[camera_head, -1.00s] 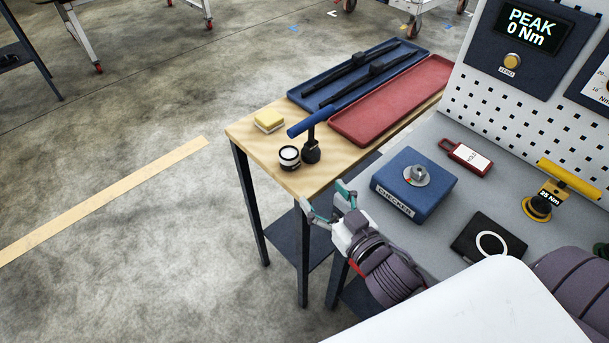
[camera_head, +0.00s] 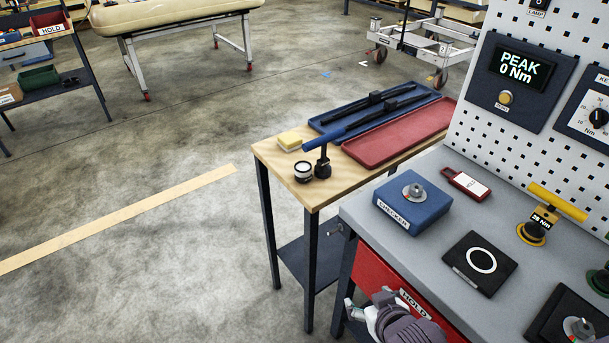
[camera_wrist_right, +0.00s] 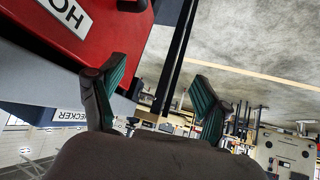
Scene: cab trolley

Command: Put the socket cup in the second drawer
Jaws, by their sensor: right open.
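A small dark cup with a white band and pale top (camera_head: 303,172) stands upright on the wooden side table; I cannot tell for sure that it is the socket cup. A red drawer front (camera_head: 376,272) labelled HOLD is under the grey bench top, and it looks shut. It also shows in the right wrist view (camera_wrist_right: 95,35). No second drawer can be made out. My right gripper (camera_head: 364,304) is low in front of the red drawer front, partly cut off by the frame. In the right wrist view its fingers (camera_wrist_right: 158,95) are apart and empty. My left gripper is out of view.
A blue checker block (camera_head: 410,207) stands on the bench (camera_head: 440,240).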

